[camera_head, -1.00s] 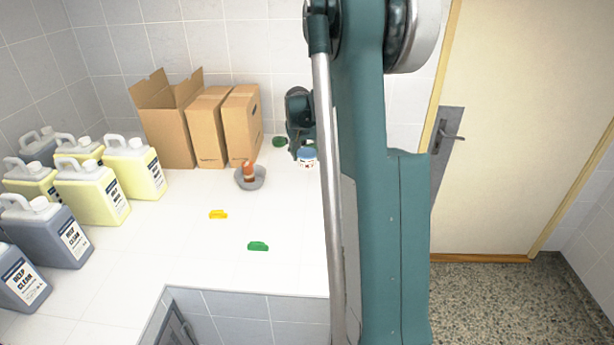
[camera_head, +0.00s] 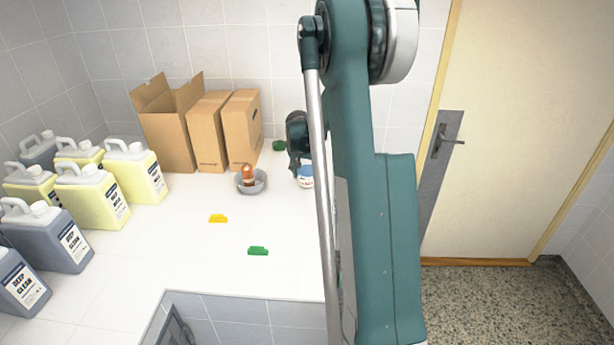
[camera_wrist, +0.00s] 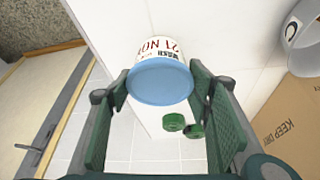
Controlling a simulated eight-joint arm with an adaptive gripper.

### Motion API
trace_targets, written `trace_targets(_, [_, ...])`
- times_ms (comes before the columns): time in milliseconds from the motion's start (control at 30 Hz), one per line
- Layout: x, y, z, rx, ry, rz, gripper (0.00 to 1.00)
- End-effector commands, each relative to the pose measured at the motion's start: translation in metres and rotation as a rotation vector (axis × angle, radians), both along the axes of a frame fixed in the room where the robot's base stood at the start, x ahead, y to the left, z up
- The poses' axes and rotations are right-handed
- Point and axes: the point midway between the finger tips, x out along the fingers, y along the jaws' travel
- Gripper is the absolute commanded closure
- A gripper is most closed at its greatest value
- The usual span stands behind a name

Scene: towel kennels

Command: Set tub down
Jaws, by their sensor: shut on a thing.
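The tub (camera_head: 305,181) is white with printed lettering and a blue end; in the head view it shows below my gripper, partly hidden by my arm. In the wrist view the tub (camera_wrist: 160,68) sits between the green finger pads of my gripper (camera_wrist: 158,78), which is shut on it. Its blue end faces the wrist camera. I cannot tell whether the tub touches the white counter (camera_head: 200,258).
Cardboard boxes (camera_head: 208,132) stand behind. Yellow (camera_head: 218,218) and green (camera_head: 258,251) pieces lie in front. Jugs (camera_head: 92,198) fill the left; the counter between is clear.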

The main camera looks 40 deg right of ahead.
Motion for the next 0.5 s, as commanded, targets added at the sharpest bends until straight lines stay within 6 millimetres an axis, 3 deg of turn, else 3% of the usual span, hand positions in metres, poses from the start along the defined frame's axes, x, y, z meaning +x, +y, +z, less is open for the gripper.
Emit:
trace_targets(200, [0.0, 0.0, -0.018, 0.0, 0.0, 0.0, 0.66])
trace_targets(500, [0.0, 0.0, -0.019, 0.0, 0.0, 0.0, 0.66])
